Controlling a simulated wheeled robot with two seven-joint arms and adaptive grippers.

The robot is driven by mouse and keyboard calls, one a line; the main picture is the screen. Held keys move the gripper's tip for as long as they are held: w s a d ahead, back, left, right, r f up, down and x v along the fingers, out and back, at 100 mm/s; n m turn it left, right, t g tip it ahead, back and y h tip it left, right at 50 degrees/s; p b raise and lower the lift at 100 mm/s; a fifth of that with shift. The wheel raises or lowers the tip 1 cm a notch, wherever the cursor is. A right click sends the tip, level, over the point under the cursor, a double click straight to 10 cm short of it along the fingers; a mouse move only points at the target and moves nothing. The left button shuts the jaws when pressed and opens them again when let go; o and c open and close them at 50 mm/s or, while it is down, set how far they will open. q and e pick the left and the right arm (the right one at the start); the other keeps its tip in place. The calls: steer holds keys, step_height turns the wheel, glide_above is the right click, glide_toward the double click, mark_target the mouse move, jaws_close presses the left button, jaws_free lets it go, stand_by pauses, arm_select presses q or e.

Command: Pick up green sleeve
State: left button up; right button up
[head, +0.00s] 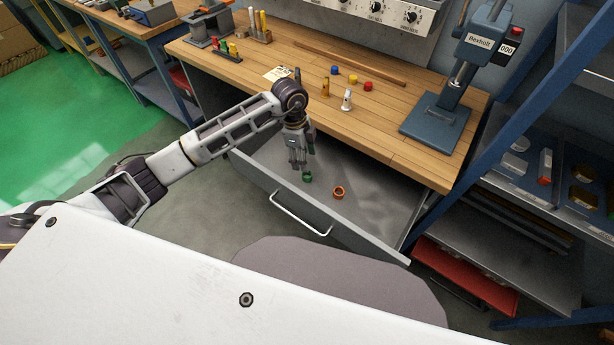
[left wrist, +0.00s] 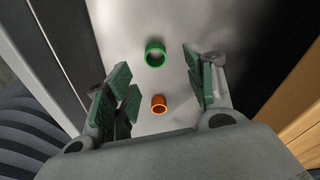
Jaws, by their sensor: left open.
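The green sleeve (head: 307,177) is a short hollow ring on the floor of the open drawer (head: 256,172). It also shows in the left wrist view (left wrist: 155,55), at upper middle, with its round opening visible. My left gripper (head: 298,160) points down into the drawer, close to the green sleeve in the head view. In the left wrist view its green-padded fingers (left wrist: 160,88) are spread apart and nothing is held between them. The green sleeve appears beyond the fingertips. My right gripper is not in view.
An orange sleeve (head: 339,192) lies in the drawer near the green one; it also shows in the left wrist view (left wrist: 159,104). The drawer's front wall and handle (head: 301,213) stand nearest me. The wooden bench top (head: 400,140) overhangs behind, carrying small coloured parts and a blue press (head: 440,118).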

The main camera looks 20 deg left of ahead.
arm_select(q)
steer(key=shift+d+f, duration=0.1)
steer(key=shift+f, duration=1.05)
steer(key=shift+d, duration=0.1)
steer(key=shift+s+f, duration=0.1)
steer(key=shift+f, duration=0.2)
steer(key=f, duration=0.4)
steer(key=shift+s+d, duration=0.35)
steer(key=shift+f, duration=0.35)
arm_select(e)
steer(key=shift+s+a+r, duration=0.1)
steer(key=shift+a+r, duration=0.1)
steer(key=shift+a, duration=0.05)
